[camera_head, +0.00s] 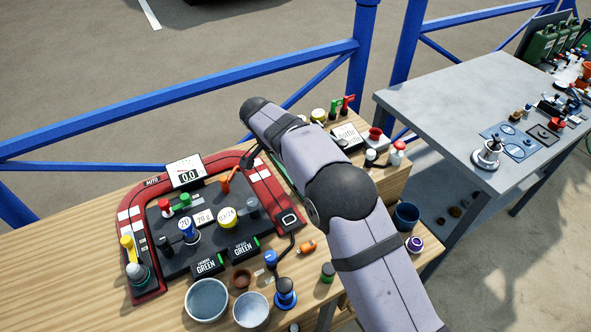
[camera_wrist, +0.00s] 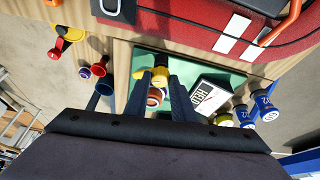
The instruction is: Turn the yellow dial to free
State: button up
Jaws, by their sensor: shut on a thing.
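In the wrist view, my gripper (camera_wrist: 159,82) points at a green panel (camera_wrist: 142,58) and has its two dark fingers on either side of the yellow dial (camera_wrist: 160,74). The fingers are shut on the dial, covering part of its sides. A round orange-brown and white piece (camera_wrist: 155,97) shows between the fingers, nearer to my palm. A sign reading "HELD" (camera_wrist: 208,97) stands just right of the dial. In the head view, my arm hides the gripper and the dial; only a sliver of the green panel (camera_head: 281,176) shows beside the arm.
A red-bordered console (camera_head: 147,290) with knobs and a display reading 0.0 (camera_head: 185,172) fills the left of the wooden table. Bowls (camera_head: 206,299) and small pieces stand along its front.

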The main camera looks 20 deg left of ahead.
jog(key=o, duration=1)
jog(key=b+v, duration=0.1)
jog(key=v, duration=0.6)
jog(key=shift+s+r, duration=0.1)
jog(key=shift+r, duration=0.1)
